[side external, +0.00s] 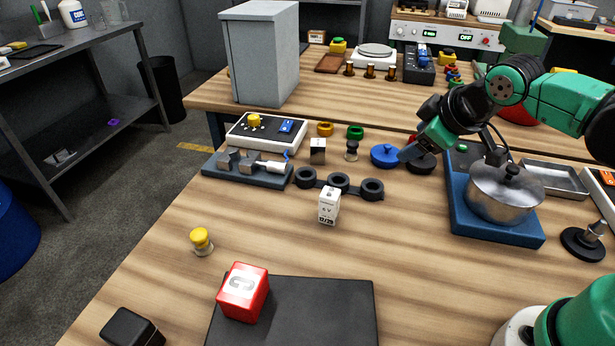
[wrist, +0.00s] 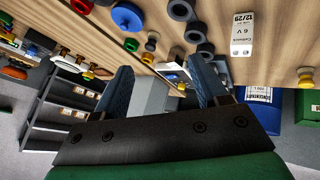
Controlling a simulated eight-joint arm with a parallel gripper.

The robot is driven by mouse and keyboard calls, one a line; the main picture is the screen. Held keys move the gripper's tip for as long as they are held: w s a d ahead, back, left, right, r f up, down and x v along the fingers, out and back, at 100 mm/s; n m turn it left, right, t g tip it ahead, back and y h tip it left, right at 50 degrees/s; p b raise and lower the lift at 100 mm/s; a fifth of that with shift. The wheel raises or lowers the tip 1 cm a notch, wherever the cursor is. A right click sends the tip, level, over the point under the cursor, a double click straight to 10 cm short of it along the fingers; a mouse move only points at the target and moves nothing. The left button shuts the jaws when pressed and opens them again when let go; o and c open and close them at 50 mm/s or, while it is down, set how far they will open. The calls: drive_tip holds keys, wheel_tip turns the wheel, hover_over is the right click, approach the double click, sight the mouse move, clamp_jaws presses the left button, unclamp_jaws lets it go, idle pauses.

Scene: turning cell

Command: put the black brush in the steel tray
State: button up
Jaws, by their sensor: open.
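The steel tray (side external: 556,179) is a shallow grey rectangle at the right, behind the pot, and looks empty. I cannot surely pick out the black brush; a small upright black piece with a knobbed top (side external: 352,150) stands in the middle of the bench and may be it. A similar knobbed piece shows in the wrist view (wrist: 151,42). My gripper (side external: 406,154) is above the bench beside the blue lid, to the right of that piece. In the wrist view my gripper (wrist: 160,68) has its fingers wide apart with nothing between them.
The blue lid (side external: 385,155) lies close to my gripper. A steel pot (side external: 505,192) on a blue base (side external: 490,232) stands between my gripper and the tray's front side. Black rings (side external: 338,181) and a white battery box (side external: 329,206) are in front.

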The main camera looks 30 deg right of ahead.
drive_tip(key=s+m, duration=0.1)
drive_tip(key=s+a+m+y, duration=0.1)
drive_tip(key=s+m, duration=0.1)
drive_tip(key=shift+s+f+m, duration=0.15)
drive_tip(key=shift+s+m, duration=0.05)
drive_tip(key=shift+m, duration=0.1)
drive_tip(key=shift+o, duration=0.5)
drive_tip(key=shift+s+a+f+m+g, duration=0.1)
drive_tip(key=shift+s+a+m+g, duration=0.2)
drive_tip(key=shift+s+m, duration=0.3)
drive_tip(key=shift+w, duration=0.15)
